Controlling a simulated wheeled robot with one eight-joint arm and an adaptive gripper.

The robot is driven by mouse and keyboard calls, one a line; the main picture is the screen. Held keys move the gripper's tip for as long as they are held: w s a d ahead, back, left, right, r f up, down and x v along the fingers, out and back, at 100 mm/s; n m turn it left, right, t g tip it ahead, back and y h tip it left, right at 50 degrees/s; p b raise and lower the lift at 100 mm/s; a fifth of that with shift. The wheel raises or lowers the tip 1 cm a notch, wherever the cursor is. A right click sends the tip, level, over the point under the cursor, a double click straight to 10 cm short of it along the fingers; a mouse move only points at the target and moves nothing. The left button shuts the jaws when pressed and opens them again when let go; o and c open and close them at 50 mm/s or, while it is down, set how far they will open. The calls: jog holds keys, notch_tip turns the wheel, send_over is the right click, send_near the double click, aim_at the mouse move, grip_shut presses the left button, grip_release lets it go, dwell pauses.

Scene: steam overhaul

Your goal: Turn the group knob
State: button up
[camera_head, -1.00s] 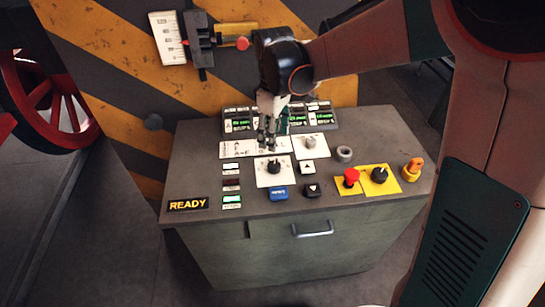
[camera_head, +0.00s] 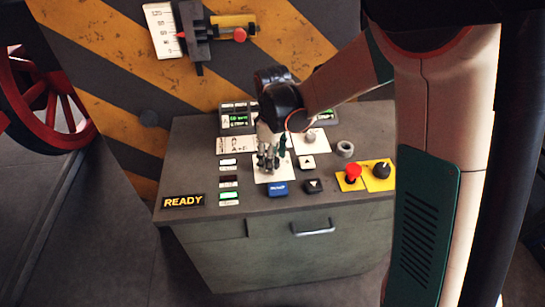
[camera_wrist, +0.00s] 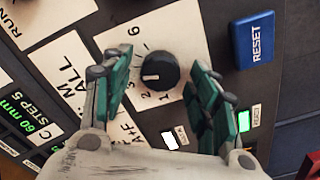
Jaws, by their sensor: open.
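A black knob (camera_wrist: 160,71) with a white pointer line sits on a white plate with numbers around it, in the upper middle of the wrist view. I take it to be the group knob. In the head view its plate (camera_head: 287,172) shows, but my gripper mostly hides the knob. My gripper (camera_head: 267,165) points down over it. In the wrist view the green-padded fingers (camera_wrist: 160,84) stand apart on either side of the knob, with gaps showing. How far the fingertips are above the panel is unclear.
A blue RESET button (camera_wrist: 252,40) is close by the right finger. In the head view, a black arrow button (camera_head: 312,186), a grey knob (camera_head: 310,136), a red mushroom button (camera_head: 352,172) and another black knob (camera_head: 381,170) stand to the right. A READY sign (camera_head: 184,200) is left.

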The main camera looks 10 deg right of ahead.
jog(key=c, duration=1.1)
jog(key=shift+o, duration=0.2)
jog(key=shift+m, duration=0.3)
jog(key=m, duration=1.1)
jog(key=shift+m+p, duration=0.3)
jog(key=o, duration=1.1)
jog(key=shift+c, duration=0.2)
